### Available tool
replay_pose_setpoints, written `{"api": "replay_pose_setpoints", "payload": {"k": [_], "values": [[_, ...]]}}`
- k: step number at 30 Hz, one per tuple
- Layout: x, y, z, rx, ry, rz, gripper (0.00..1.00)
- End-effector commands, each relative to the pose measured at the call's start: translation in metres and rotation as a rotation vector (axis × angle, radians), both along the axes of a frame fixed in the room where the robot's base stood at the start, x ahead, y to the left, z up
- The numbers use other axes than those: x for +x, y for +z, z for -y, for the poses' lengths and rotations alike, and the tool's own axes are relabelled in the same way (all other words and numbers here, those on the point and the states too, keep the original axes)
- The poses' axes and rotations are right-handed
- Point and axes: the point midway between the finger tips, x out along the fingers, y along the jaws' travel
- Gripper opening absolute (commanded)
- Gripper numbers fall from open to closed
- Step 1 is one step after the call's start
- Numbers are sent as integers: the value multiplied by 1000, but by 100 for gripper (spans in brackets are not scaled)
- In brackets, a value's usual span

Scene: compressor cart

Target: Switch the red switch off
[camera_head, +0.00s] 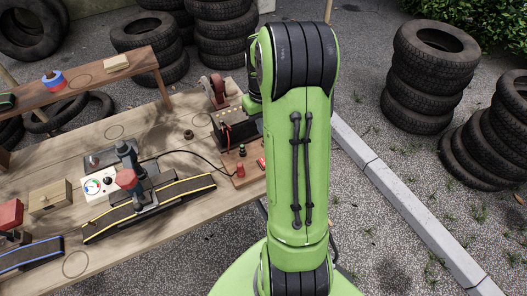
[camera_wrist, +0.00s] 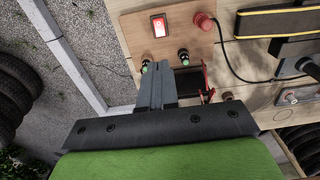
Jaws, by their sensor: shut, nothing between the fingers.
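The red switch (camera_wrist: 158,25) is a red rocker in a dark frame on a wooden panel (camera_wrist: 135,36) near the top of the wrist view. In the head view the switch (camera_head: 262,162) shows as a small red piece close to my arm's left edge. My gripper (camera_wrist: 156,66) is shut and empty, its grey fingers pointing toward the panel. Whether the tips touch the panel cannot be told. My arm hides the gripper in the head view.
A red mushroom button (camera_wrist: 204,20) with a black cable sits right of the switch in the wrist view. A black battery-like box (camera_head: 235,127) stands behind the panel.

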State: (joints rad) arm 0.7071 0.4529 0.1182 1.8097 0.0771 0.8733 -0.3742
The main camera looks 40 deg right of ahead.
Motion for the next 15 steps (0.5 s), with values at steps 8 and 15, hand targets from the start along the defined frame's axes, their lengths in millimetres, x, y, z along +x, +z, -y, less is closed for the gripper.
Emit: {"api": "replay_pose_setpoints", "payload": {"k": [8, 15], "values": [[-1, -44, -1, 4, 0, -4, 0], [0, -97, -1, 3, 0, -3, 0]]}}
